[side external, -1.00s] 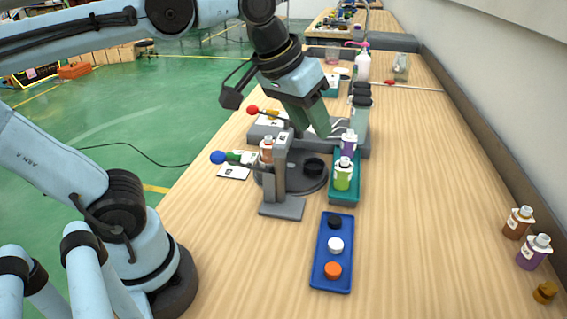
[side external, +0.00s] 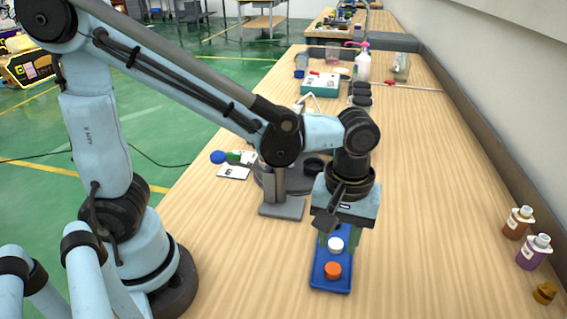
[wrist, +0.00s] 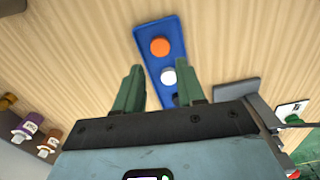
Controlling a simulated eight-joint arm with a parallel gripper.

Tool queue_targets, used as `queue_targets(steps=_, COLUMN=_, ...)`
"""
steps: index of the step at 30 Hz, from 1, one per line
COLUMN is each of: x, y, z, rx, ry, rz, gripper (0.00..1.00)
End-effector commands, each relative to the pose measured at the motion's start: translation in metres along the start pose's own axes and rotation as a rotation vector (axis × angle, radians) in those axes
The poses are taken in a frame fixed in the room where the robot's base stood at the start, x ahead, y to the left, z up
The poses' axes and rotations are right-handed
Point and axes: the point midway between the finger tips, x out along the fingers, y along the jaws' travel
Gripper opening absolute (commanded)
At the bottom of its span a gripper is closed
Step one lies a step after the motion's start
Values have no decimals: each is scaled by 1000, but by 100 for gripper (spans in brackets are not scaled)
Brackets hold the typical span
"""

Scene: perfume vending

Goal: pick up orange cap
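The orange cap (side external: 333,270) sits at the near end of the blue tray (side external: 325,283), with the white cap (side external: 335,244) behind it. In the wrist view the orange cap (wrist: 160,47) is at the top, the white cap (wrist: 168,76) is below it, and a dark cap (wrist: 177,99) is partly hidden by my gripper. My gripper (wrist: 160,83) is open and empty, its two green fingers apart on either side of the tray's line. In the side view it is above the tray's far end, and its fingertips are partly hidden.
A grey stand (side external: 283,207) is close to the left of my gripper.

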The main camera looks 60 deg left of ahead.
Motion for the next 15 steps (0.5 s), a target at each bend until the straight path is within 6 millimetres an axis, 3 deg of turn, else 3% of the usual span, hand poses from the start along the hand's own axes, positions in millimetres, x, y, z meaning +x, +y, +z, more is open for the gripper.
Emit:
queue_targets(steps=4, x=17, y=0, z=0, rx=0, ry=0, rz=1, gripper=39)
queue_targets(steps=15, x=37, y=0, z=0, rx=1, ry=0, rz=1, gripper=39)
